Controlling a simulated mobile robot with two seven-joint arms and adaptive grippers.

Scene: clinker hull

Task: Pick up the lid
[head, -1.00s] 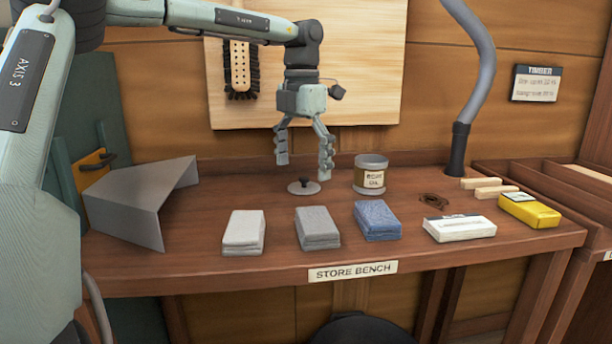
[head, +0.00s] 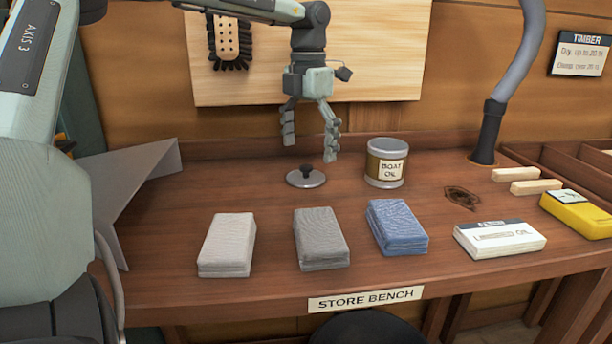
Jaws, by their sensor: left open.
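The lid (head: 306,178) is a small grey metal disc with a dark knob on top. It lies flat on the store bench, to the left of the boat oil tin (head: 386,163). My left gripper (head: 310,152) points down, open and empty, with its two fingers apart. Its fingertips are above and slightly behind the lid, and look clear of it. My right gripper is not in view.
Grey, dark grey and blue folded cloths (head: 397,227) lie along the front of the bench (head: 270,287). A white packet (head: 499,238), a yellow pack (head: 580,213) and wooden sticks (head: 536,187) are at right. A bent grey sheet (head: 128,190) stands at left. A grey hose (head: 505,85) rises at the back right.

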